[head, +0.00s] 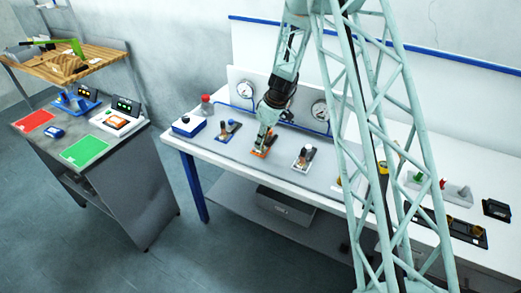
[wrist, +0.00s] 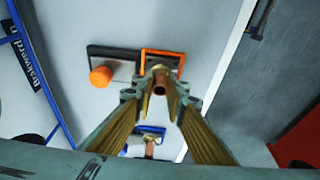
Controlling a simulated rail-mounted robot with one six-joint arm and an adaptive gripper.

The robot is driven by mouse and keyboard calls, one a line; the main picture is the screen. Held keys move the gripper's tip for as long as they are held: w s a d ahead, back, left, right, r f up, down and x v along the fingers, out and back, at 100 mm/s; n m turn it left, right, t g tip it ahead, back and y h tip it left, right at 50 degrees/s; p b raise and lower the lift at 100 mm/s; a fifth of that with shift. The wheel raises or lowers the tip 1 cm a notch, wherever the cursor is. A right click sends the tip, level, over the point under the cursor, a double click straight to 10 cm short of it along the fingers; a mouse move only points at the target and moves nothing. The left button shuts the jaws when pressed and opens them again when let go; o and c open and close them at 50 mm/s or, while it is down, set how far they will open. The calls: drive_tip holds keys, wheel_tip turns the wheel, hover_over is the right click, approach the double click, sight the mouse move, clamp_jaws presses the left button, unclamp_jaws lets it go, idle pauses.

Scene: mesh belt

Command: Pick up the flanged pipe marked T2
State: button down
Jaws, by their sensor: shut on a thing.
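My gripper (head: 263,143) is low over the middle of the white bench, at the orange-framed holder (head: 257,154). In the wrist view its fingertips (wrist: 160,92) are closed around a copper-coloured pipe with a brass-like flange (wrist: 159,80). The pipe stands at the orange-framed holder, which also shows in the wrist view (wrist: 181,64). I cannot tell whether it is still seated or slightly raised. No T2 mark is readable. A similar pipe (wrist: 149,147) stands in a blue-framed holder, partly hidden between my fingers.
A blue-framed holder (head: 228,132) is to the left and a white-framed one (head: 301,164) to the right, both close. Gauges (head: 320,110) with blue piping stand behind. A side table with red (head: 34,121) and green (head: 85,150) mats is at left, across a gap.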

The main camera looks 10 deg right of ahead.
drive_tip(key=shift+r, duration=0.15)
drive_tip(key=shift+r+b, duration=0.35)
drive_tip(key=shift+r, duration=1.3)
drive_tip(key=s+r+b, duration=0.1)
drive_tip(key=s+b, duration=0.3)
drive_tip(key=s, duration=1.2)
drive_tip(key=shift+r+b, duration=0.2)
drive_tip(key=shift+b, duration=0.2)
drive_tip(key=shift+w+a, duration=0.1)
drive_tip(key=shift+w, duration=0.05)
